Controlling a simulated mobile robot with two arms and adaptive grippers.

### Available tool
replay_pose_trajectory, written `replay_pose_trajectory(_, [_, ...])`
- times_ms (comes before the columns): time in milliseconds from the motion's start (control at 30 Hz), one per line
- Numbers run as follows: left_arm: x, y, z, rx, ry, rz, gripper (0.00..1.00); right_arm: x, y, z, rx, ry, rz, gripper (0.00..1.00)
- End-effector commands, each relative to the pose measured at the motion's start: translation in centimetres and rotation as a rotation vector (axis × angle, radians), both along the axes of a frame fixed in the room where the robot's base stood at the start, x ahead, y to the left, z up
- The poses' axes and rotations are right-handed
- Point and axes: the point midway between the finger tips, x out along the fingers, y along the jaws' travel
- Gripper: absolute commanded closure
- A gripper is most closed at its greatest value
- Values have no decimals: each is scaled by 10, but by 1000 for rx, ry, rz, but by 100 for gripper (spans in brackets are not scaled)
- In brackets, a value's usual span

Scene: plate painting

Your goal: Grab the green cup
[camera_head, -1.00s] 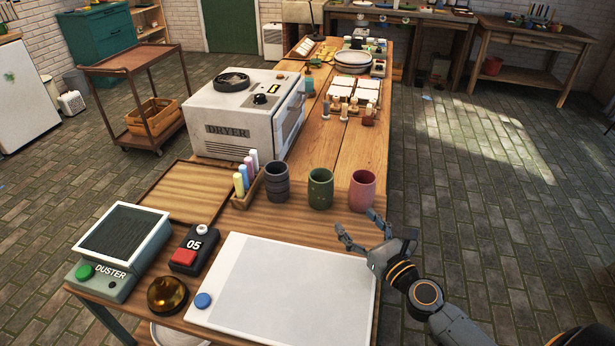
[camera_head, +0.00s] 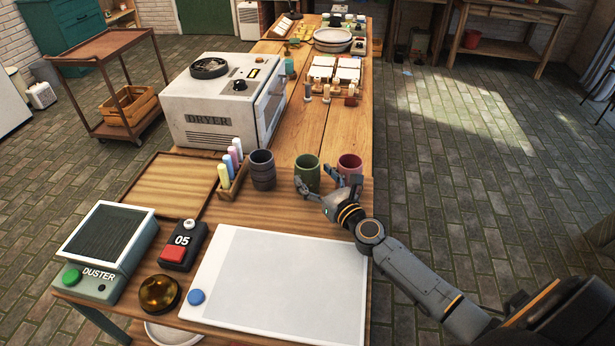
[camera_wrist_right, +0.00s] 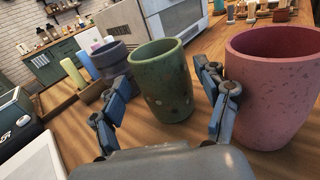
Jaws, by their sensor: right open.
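The green cup (camera_head: 307,172) stands upright on the wooden table, between a dark grey cup (camera_head: 262,170) and a pink cup (camera_head: 349,166). My right gripper (camera_head: 319,187) is open at the near side of the green cup. In the right wrist view the green cup (camera_wrist_right: 161,82) shows between the two spread fingers, which do not close on it. The right finger is close to the pink cup (camera_wrist_right: 272,88), and the left finger is in front of the dark grey cup (camera_wrist_right: 112,60). My left gripper is not in view.
A white board (camera_head: 280,285) lies in front of the cups. A chalk holder (camera_head: 233,178) stands left of the dark grey cup. A dryer (camera_head: 222,105) is behind, and a duster box (camera_head: 108,250) is at the left.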

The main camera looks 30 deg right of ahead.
Motion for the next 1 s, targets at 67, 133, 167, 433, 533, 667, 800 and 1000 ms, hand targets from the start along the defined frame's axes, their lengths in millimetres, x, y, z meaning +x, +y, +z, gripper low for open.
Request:
replay_pose_trajectory(67, [1, 0, 0, 0, -2, 0, 60, 15, 1, 2, -1, -3, 0, 25])
replay_pose_trajectory(133, [-1, 0, -2, 0, 1, 0, 60, 25, 2, 1, 0, -3, 0, 25])
replay_pose_trajectory(167, [-2, 0, -2, 1, 3, 0, 60, 28, 2, 1, 0, -2, 0, 25])
replay_pose_trajectory(433, [-14, 1, -3, 3, 22, 1, 60, 38, 3, 0, 0, 0, 1, 25])
replay_pose_trajectory(533, [-16, 1, -4, 3, 25, 1, 60, 37, 3, 1, 0, 0, 1, 27])
replay_pose_trajectory(667, [-16, 1, -4, 3, 25, 2, 60, 37, 3, 1, 0, 0, 0, 54])
replay_pose_trajectory(800, [-16, 2, -3, 3, 25, 2, 60, 37, 3, 1, -1, 0, 0, 82])
replay_pose_trajectory(1000, [-15, 1, -3, 3, 24, 2, 60, 38, 2, 2, -1, -3, 0, 83])
